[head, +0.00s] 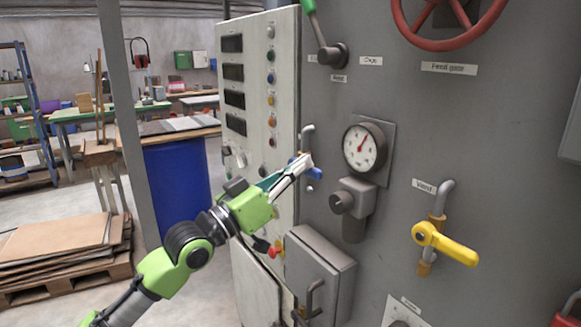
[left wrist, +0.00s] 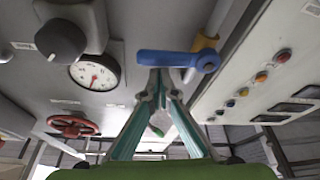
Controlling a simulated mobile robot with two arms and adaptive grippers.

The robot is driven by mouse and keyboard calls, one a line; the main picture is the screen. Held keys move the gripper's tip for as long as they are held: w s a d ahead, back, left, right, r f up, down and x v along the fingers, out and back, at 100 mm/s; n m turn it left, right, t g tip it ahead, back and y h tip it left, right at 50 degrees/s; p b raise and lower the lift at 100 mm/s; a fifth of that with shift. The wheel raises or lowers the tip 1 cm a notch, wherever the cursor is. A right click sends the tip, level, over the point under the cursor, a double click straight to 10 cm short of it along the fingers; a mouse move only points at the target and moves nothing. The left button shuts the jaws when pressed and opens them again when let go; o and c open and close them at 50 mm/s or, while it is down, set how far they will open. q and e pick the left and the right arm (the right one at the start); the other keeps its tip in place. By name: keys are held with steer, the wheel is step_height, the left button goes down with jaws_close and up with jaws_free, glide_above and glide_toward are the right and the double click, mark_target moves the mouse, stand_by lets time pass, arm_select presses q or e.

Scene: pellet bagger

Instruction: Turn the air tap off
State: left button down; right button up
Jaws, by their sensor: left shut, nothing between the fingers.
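A small tap with a blue lever (head: 315,174) is on the grey machine front, beside the control panel, below a bent grey pipe. Its label is not visible, so I take it to be the air tap. In the left wrist view the blue lever (left wrist: 165,57) reaches sideways from its round hub, with a yellow fitting behind. My left gripper (head: 303,163) is shut and empty, its fingertips at the lever and partly covering it. In the left wrist view the fingertips (left wrist: 163,82) are right at the lever; I cannot tell whether they touch. My right gripper is not in view.
A pressure gauge (head: 364,147) and a grey knob (head: 342,202) are right of the blue tap. A yellow-levered tap (head: 446,243) labelled "Vand" is further right. A grey box (head: 318,272) juts out below. The button panel (head: 257,100) stands left. A red handwheel (head: 450,40) is above.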

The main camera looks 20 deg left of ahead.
arm_select(q)
steer(key=shift+d+f, duration=0.15)
steer(key=shift+f, duration=0.35)
steer(key=shift+r, duration=0.1)
stand_by(0.3)
